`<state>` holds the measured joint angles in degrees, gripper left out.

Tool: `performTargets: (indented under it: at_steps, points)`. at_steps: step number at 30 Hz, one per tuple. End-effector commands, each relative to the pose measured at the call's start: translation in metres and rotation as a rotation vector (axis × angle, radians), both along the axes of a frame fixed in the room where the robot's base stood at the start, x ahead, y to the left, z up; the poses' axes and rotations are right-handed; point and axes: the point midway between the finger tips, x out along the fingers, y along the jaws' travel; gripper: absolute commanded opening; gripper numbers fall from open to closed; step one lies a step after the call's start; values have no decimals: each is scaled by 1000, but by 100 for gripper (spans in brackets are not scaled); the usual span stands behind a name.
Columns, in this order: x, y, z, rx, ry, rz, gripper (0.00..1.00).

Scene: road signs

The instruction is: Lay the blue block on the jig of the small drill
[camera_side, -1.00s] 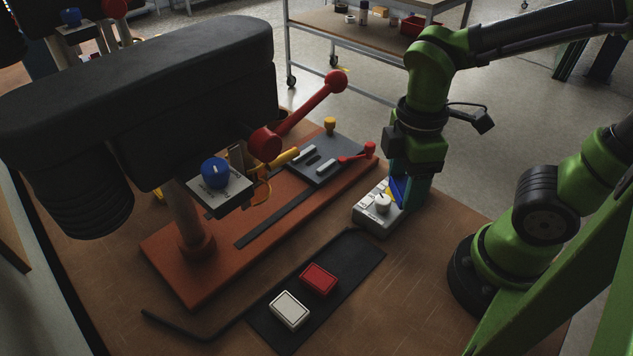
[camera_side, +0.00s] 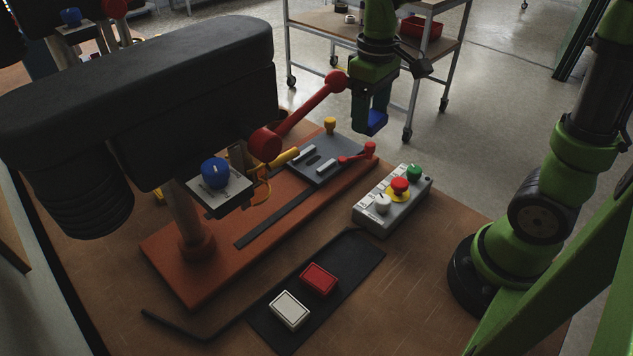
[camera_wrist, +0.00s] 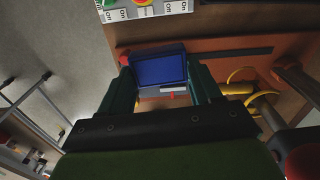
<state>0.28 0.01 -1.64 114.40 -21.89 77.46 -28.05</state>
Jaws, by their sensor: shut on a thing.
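My gripper (camera_side: 372,117) is shut on the blue block (camera_side: 377,122) and holds it up in the air, behind and to the right of the drill's plate in the side view. In the wrist view the blue block (camera_wrist: 160,69) sits between the two fingers. The small drill (camera_side: 150,95) stands at the left with a red feed lever (camera_side: 312,110). Its jig, a dark grey plate with light bars (camera_side: 318,158), lies on the orange base (camera_side: 175,262). The block is apart from the jig. Part of the jig is hidden by the block and fingers in the wrist view.
A control box (camera_side: 392,203) with white, red and green buttons stands right of the base. A red block (camera_side: 319,279) and a white block (camera_side: 289,310) lie on a dark mat (camera_side: 358,252). A small red handle (camera_side: 358,154) and a yellow knob (camera_side: 330,125) rise beside the jig.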

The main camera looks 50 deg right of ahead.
Motion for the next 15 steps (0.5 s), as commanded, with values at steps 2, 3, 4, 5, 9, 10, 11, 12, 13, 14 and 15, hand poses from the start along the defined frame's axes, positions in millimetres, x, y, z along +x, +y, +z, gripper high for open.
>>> performTargets:
  at_steps: [2,3,4,5,9,10,11,12,13,14,15]
  points:
    - [17,5,-3,0,1,-20,29]
    - [25,7,-4,0,2,-32,29]
    - [31,8,-4,0,1,-43,29]
    - [37,9,-5,0,1,-53,29]
    - [54,7,-6,0,0,-194,29]
    - [56,5,-6,0,0,-242,29]
    - [59,3,-7,0,0,-289,29]
    - [62,0,-7,0,0,-358,29]
    - [65,-2,-8,0,0,-409,29]
    - [67,-4,-8,-1,0,-466,29]
    - [71,-7,-9,-1,-1,-541,29]
